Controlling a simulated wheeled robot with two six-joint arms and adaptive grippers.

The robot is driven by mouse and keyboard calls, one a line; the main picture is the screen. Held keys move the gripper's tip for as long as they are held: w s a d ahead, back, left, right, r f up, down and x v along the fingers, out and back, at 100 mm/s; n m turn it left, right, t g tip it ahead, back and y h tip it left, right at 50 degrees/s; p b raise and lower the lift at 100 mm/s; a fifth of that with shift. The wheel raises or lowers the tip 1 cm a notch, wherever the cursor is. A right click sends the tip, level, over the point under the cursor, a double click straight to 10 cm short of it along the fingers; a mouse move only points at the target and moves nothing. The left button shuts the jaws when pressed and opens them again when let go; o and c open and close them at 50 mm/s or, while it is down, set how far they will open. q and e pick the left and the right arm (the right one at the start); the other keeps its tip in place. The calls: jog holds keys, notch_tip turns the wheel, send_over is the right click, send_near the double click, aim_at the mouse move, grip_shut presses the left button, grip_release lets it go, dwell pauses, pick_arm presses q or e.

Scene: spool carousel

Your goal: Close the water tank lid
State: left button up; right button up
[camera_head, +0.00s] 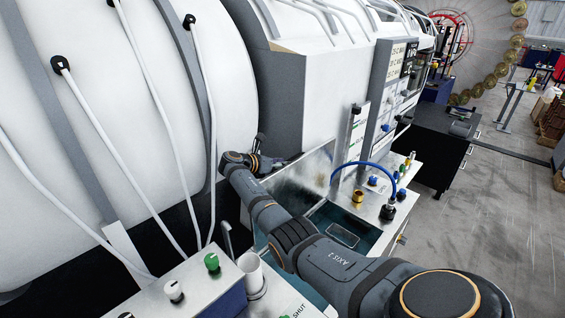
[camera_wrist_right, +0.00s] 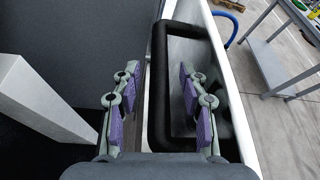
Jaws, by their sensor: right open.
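The water tank lid (camera_head: 308,172) is a shiny metal panel that stands raised, tilted up at the back of the water tank (camera_head: 372,242). Teal shows inside the open tank, partly hidden by my right arm. My right gripper (camera_head: 268,162) is at the lid's upper left edge, small and partly hidden in the head view. In the right wrist view, my right gripper (camera_wrist_right: 158,78) is open, with purple pads on its fingers. My left gripper is out of view.
A blue hose (camera_head: 368,166) arches over fittings at the tank's right. A big white drum (camera_head: 110,130) and a white machine housing (camera_head: 310,80) stand close behind. A panel with a green knob (camera_head: 211,262) and a white pipe is in front. The floor (camera_head: 490,220) at right is open.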

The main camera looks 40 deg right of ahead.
jog(key=shift+a, duration=0.1)
grip_shut()
dwell(0.4)
